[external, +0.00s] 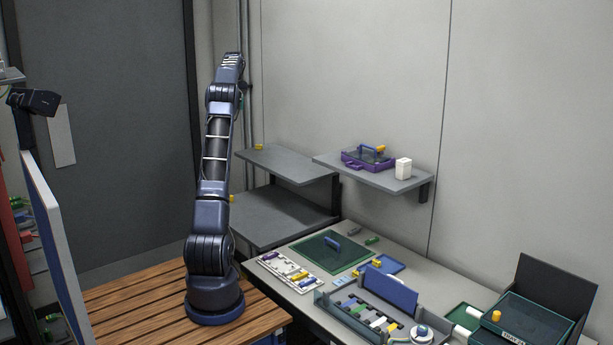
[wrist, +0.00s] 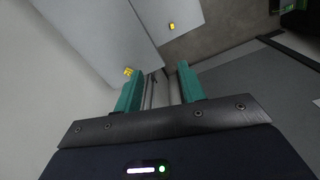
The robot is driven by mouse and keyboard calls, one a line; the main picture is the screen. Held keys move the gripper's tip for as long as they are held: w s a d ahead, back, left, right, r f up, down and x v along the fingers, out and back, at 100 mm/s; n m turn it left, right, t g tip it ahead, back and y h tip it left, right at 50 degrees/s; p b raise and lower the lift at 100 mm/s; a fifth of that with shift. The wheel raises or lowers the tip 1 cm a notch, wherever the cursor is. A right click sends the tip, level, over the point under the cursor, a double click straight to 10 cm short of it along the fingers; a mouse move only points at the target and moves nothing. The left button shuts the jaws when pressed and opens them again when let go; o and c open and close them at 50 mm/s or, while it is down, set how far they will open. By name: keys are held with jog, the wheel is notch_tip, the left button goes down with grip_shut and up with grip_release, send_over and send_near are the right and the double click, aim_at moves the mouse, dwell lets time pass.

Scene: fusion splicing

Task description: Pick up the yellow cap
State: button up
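Several small yellow pieces show, and I cannot tell for sure which is the yellow cap. In the external view, one yellow piece (external: 258,147) sits at the back left corner of the upper grey shelf, and another (external: 231,199) sits by the lower shelf, partly behind my arm. A yellow cylinder (external: 496,316) stands on the green tray at the right. In the wrist view, one yellow piece (wrist: 128,72) is beside the left fingertip and another (wrist: 171,26) is farther off. My gripper (wrist: 158,76) has its teal fingers apart with nothing between them; my arm mostly hides it in the external view.
A purple case (external: 355,163) with a yellow piece and a white box (external: 403,168) stand on the right wall shelf. The workbench (external: 440,280) holds a green mat (external: 325,258), a blue tray, an organizer and small parts. The lower grey shelf (external: 280,217) is largely clear.

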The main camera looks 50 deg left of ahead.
jog(key=s+a+f+n, duration=0.1)
jog(key=s+a+f, duration=0.25)
jog(key=a, duration=0.25)
jog(key=shift+w+d+f, duration=0.1)
jog(key=shift+w+f, duration=0.1)
jog(key=shift+f, duration=7.1)
jog(key=shift+w+a+f, duration=0.1)
jog(key=shift+w+f, duration=0.1)
jog(key=shift+f, duration=7.05)
jog(key=shift+w+d+f, duration=0.1)
jog(key=shift+w+f, duration=0.1)
jog(key=shift+f, duration=7.1)
grip_shut()
